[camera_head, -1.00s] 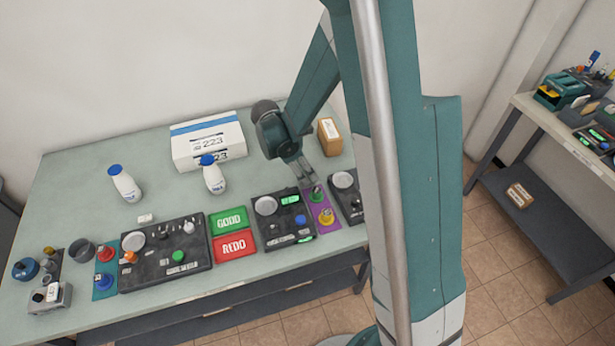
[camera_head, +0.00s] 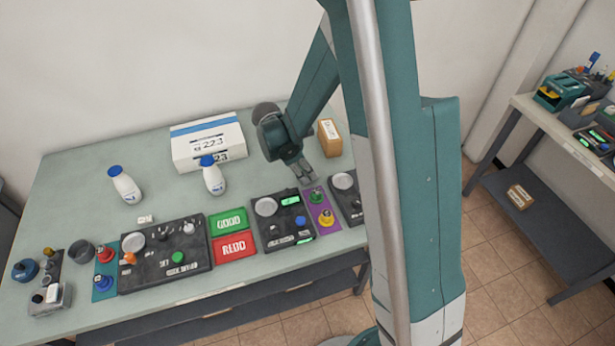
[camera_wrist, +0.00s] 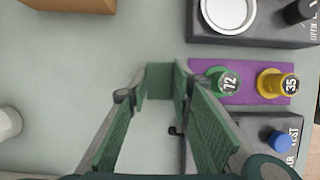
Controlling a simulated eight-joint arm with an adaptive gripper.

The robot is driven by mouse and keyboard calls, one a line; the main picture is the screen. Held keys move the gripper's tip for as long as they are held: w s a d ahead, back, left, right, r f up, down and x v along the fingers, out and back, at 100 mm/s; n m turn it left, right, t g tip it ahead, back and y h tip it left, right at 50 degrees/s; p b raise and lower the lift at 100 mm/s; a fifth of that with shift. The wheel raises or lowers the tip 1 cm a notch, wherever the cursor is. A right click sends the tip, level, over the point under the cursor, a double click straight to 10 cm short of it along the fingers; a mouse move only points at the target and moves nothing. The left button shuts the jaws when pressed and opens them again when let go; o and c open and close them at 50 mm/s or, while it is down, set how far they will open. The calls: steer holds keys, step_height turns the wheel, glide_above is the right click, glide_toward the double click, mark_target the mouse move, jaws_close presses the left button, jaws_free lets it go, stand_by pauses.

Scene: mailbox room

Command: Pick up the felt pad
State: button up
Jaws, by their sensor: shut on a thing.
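My gripper (camera_wrist: 161,82) is over the bare table, just left of the purple mat in the wrist view. Its fingers are shut on a small dark green square piece, the felt pad (camera_wrist: 160,80), which fills the gap between the fingertips. Its colour is close to that of the finger linings, so its edges are hard to tell. In the head view my gripper (camera_head: 306,177) is at the back of the purple mat (camera_head: 321,212), and the pad is too small to make out there.
A green weight (camera_wrist: 225,82) and a yellow weight (camera_wrist: 277,84) stand on the purple mat beside the fingers. Dark panels flank it, one with a white dish (camera_wrist: 229,13). A brown box (camera_head: 329,138) stands behind. Bottles and a white carton (camera_head: 208,140) are left; the table between is clear.

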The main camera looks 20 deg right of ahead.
step_height(320, 180, up, 10)
steer(key=p, duration=0.1)
steer(key=shift+p, duration=0.35)
stand_by(0.5)
stand_by(0.6)
